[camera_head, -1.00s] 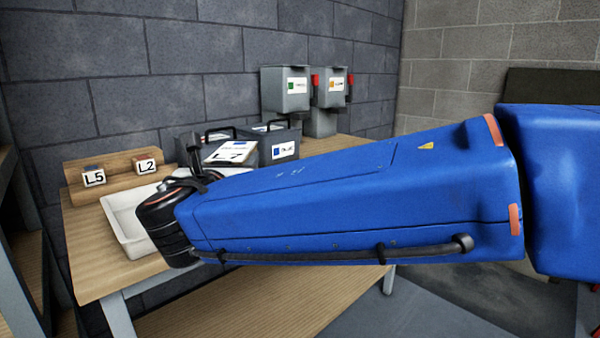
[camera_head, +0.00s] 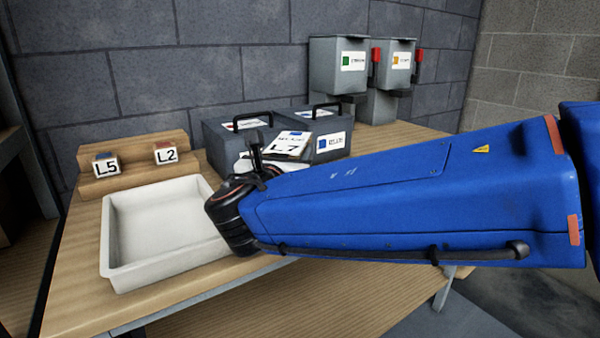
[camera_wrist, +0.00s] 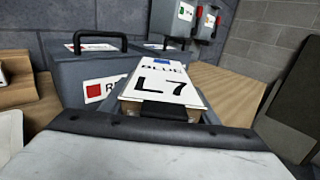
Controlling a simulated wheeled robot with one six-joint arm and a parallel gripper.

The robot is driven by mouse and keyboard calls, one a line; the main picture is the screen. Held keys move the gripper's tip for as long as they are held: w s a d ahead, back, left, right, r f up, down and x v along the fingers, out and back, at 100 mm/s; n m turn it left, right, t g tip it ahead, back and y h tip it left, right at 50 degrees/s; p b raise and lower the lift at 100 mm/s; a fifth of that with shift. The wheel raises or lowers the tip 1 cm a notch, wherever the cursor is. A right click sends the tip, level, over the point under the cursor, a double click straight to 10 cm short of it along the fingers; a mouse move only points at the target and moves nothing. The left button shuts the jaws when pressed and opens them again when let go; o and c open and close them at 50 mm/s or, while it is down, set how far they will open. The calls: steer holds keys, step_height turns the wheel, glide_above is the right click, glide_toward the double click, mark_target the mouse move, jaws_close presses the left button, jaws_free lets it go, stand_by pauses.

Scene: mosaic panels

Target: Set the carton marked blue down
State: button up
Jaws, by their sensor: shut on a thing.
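The carton marked BLUE and L7 (camera_wrist: 163,80) is white-topped with a small blue patch. My gripper (camera_wrist: 168,108) is shut on it, seen from behind in the wrist view. In the head view the carton (camera_head: 290,146) shows beyond my wrist, in front of the lidded grey boxes. My blue arm reaches in from the right and hides its lower part. I cannot tell whether its underside touches anything. A grey box with a blue label (camera_head: 325,149) stands just behind and to the right of the carton.
A grey box with a red label (camera_wrist: 78,76) stands behind left. An empty white tray (camera_head: 122,275) lies left on the wooden table. Blocks L5 (camera_head: 106,165) and L2 (camera_head: 166,154) sit on a wooden step. Bins with green (camera_head: 336,76) and orange labels (camera_head: 396,78) stand behind.

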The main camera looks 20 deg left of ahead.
steer(key=shift+f, duration=2.5)
steer(key=shift+f, duration=0.1)
steer(key=o, duration=1.6)
steer(key=shift+f, duration=0.1)
steer(key=shift+c, duration=0.2)
steer(key=s, duration=0.8)
steer(key=s+d, duration=0.1)
steer(key=s, duration=0.3)
steer(key=shift+s, duration=0.1)
